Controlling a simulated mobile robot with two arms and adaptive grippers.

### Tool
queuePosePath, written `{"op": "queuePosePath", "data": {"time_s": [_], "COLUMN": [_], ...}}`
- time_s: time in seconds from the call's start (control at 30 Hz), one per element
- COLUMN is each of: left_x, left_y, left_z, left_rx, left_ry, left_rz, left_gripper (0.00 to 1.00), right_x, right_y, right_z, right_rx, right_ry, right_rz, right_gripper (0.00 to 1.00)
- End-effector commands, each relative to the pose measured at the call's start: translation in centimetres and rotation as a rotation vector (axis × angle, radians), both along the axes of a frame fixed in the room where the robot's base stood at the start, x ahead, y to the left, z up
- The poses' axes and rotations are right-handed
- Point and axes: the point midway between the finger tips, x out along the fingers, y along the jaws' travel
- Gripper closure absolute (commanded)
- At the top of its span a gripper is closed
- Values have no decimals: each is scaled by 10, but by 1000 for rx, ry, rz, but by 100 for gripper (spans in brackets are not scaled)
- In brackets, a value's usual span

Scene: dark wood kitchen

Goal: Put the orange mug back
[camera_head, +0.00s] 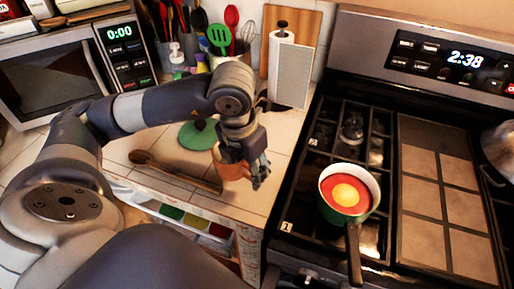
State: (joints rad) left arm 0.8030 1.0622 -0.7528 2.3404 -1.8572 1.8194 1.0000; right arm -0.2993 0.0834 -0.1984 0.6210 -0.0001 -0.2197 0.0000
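The orange mug (233,172) is at the right end of the tiled counter, left of the stove. It is partly hidden behind my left gripper (246,170). My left arm comes in from the left, and its gripper points down at the mug's upper right side. The fingers overlap the mug in the picture. I cannot tell whether they are closed on it, or whether the mug rests on the counter or is slightly raised. My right gripper is not in view.
A green lid (197,134) and a wooden spoon (178,172) lie left of the mug. A paper towel roll (290,72) and utensils stand behind. On the stove is a pan (347,194) with its handle toward the front. An open drawer (190,222) shows below the counter edge.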

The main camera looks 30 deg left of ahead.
Motion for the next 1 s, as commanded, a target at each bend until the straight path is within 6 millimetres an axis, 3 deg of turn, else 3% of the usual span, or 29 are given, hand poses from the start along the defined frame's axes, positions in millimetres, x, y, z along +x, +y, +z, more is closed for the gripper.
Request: {"op": "queuePosePath", "data": {"time_s": [0.2, 0.4, 1.0], "left_x": [0, 9, 136], "left_y": [7, 9, 20], "left_z": [-6, -5, -15], "left_rx": [-1, -4, -3], "left_ry": [-2, 0, 1], "left_rz": [294, 384, 383], "left_gripper": [96, 96, 96], "right_x": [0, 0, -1], "right_y": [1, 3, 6], "right_z": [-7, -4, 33], "right_rx": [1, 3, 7], "right_ry": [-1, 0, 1], "right_rz": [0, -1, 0], "right_gripper": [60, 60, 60]}}
